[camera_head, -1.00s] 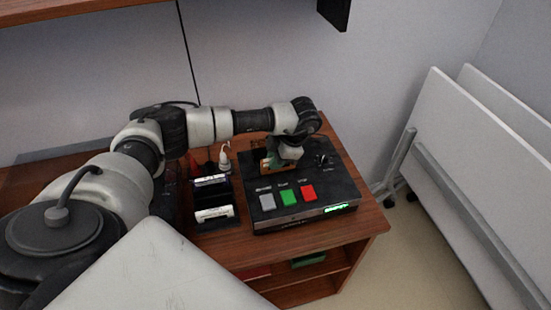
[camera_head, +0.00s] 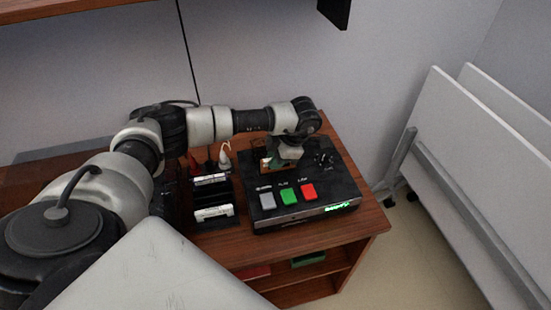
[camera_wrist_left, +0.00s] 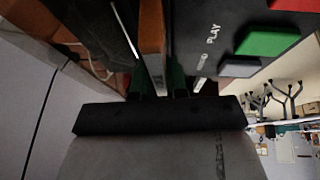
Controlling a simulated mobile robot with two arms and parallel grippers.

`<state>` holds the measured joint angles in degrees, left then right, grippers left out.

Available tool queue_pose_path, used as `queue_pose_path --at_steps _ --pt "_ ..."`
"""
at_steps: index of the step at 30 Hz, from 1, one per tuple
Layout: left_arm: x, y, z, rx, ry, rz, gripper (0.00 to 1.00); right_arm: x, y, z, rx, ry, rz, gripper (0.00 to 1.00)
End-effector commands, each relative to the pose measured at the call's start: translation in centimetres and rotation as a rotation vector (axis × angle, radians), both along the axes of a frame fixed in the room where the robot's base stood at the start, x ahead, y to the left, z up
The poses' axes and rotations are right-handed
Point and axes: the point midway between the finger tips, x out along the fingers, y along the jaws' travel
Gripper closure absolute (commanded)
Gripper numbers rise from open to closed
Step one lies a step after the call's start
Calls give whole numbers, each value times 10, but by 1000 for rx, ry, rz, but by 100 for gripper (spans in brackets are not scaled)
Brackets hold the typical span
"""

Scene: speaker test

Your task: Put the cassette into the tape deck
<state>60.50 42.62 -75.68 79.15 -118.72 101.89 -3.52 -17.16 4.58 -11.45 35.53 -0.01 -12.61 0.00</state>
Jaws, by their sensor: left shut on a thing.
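The cassette, orange-brown, is between the fingers of my left gripper (camera_head: 272,163). Only its edge shows in the wrist view (camera_wrist_left: 152,40), and a small part shows in the head view (camera_head: 265,164). The gripper is shut on it and points down over the back part of the tape deck (camera_head: 330,182). The deck is a black box with grey, green and red buttons and a lit green display on its front. The wrist view shows its top with the word PLAY (camera_wrist_left: 212,35). The cassette's lower end and the deck's slot are hidden. My right gripper is not in view.
A black rack (camera_head: 226,222) with white-labelled cassettes stands left of the deck. A white plug with a cable (camera_head: 224,160) is behind it. The wooden cabinet top (camera_head: 368,222) ends just right of the deck. White folded panels (camera_head: 480,170) lean at the right.

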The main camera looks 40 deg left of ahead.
Motion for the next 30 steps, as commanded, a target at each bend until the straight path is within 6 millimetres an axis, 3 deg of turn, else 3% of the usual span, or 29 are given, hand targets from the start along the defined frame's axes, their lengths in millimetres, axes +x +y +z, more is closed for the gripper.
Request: queue_pose_path --at_steps 30 --pt "0 0 -16 0 0 0 100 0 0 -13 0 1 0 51"
